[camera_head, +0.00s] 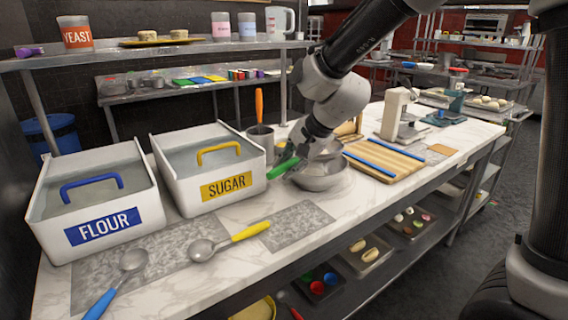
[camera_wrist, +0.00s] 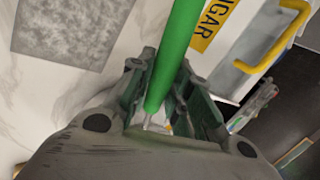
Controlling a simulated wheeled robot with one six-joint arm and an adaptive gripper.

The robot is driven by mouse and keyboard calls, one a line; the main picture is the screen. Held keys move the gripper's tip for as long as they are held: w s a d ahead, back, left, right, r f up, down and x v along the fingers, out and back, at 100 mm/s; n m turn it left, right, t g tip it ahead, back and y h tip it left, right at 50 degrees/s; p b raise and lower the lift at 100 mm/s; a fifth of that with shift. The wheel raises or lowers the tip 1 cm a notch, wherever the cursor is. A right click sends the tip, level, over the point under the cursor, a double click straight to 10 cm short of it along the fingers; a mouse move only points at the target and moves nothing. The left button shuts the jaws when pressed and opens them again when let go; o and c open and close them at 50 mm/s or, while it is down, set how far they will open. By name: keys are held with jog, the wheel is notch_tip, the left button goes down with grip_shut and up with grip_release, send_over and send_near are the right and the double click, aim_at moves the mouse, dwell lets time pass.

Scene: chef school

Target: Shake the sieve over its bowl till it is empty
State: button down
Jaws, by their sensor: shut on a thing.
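My gripper (camera_head: 312,152) is above the marble counter, right of the sugar bin. It is shut on a green handle (camera_head: 283,168), which also runs between the fingers in the wrist view (camera_wrist: 176,65). I take this for the sieve's handle; the sieve's mesh is hidden behind my gripper. A metal bowl (camera_head: 322,183) stands on the counter just below my gripper. Whether anything is left in the sieve cannot be seen.
The flour bin (camera_head: 98,200) and sugar bin (camera_head: 208,170) stand at the left. A blue-handled scoop (camera_head: 115,285) and a yellow-handled scoop (camera_head: 225,242) lie in front. A wooden board (camera_head: 385,160) with blue bars and a stand mixer (camera_head: 400,115) are to the right.

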jog(key=shift+s+d, duration=0.2)
jog(key=shift+d, duration=0.15)
jog(key=shift+w+a+r, duration=0.15)
jog(key=shift+a+r, duration=0.05)
jog(key=shift+r, duration=0.65)
jog(key=shift+w+a+r, duration=0.1)
jog(key=shift+a+r, duration=0.15)
jog(key=shift+r, duration=0.55)
jog(key=shift+w+a+r, duration=0.15)
jog(key=shift+a+r, duration=0.05)
jog(key=shift+r, duration=0.65)
